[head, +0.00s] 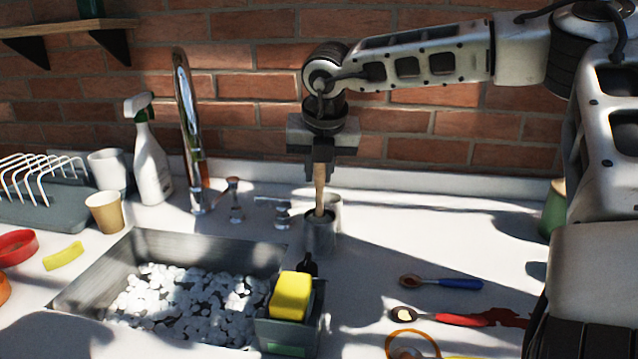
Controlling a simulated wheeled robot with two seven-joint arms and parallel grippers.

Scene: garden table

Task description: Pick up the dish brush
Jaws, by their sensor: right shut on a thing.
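The dish brush (320,190) has a light wooden handle and stands nearly upright. Its lower end is inside a grey metal cup (319,238) behind the sink, so its head is hidden. My right gripper (321,160) points down from above and is shut on the top of the handle. My left gripper does not show.
A sink (262,248) with white foam lies left of the cup. A caddy (288,333) with a yellow sponge (291,296) stands in front. A tap (188,130), spray bottle (151,160) and dish rack (40,207) are left. Spoons (440,282) lie right.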

